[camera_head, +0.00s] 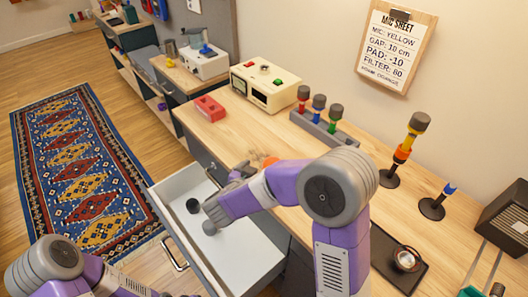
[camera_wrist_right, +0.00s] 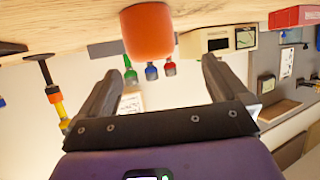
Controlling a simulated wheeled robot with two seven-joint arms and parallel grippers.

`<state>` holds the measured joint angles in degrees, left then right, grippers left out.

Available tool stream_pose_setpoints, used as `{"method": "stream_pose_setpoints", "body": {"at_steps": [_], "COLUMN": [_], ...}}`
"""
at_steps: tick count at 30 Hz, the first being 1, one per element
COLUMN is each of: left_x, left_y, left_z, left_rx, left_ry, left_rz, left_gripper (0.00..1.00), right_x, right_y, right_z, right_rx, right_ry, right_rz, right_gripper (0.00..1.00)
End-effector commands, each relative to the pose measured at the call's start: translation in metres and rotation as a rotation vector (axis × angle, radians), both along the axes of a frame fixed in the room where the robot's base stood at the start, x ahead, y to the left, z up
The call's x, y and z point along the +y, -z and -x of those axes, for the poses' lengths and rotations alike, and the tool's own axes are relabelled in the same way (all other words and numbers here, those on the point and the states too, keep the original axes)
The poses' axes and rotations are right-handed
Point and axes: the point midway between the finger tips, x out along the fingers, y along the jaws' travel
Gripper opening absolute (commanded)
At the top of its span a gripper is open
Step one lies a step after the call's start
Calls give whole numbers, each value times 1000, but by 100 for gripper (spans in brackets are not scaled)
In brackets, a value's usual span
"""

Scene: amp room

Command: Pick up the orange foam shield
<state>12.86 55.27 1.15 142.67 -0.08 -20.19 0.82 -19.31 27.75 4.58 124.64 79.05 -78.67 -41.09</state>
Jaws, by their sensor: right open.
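The orange foam shield (camera_wrist_right: 147,32) is a rounded orange piece on the wooden desk, seen large in the upside-down right wrist view. In the head view only a bit of orange (camera_head: 269,161) shows behind my right gripper (camera_head: 243,170). The right gripper is just above the desk edge near the open drawer. In the wrist view, its two dark fingers (camera_wrist_right: 160,68) are spread apart with nothing held, and the foam lies just beyond the tips. My left arm shows at the lower left of the head view, but its gripper is out of frame.
An open white drawer (camera_head: 238,255) holding a black cup (camera_head: 192,205) juts out below my right arm. A red block (camera_head: 209,108), a cream meter box (camera_head: 265,82) and a rack of coloured mics (camera_head: 322,128) stand on the desk. Mic stands (camera_head: 389,178) are at right.

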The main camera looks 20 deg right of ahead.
Motion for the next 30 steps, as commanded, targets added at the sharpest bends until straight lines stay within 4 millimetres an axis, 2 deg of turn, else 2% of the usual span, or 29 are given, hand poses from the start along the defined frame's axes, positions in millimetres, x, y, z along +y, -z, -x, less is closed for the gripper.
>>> {"method": "stream_pose_setpoints", "body": {"at_steps": [8, 15, 26, 30], "left_x": [0, 0, 0, 0], "left_y": [10, 24, 25, 25], "left_z": [1, 1, 0, 0], "left_rx": [2, 1, 1, 1], "left_ry": [0, -1, -1, -1], "left_rz": [0, 0, 0, 0], "left_gripper": [43, 43, 43, 43], "right_x": [-23, -51, -58, -58], "right_y": [12, 23, 25, 25], "right_z": [-16, -33, -40, -40], "right_rx": [0, 0, 0, 0], "right_ry": [4, 4, 0, 0], "right_rz": [0, -1, 0, 0], "right_gripper": [100, 100, 100, 78]}}
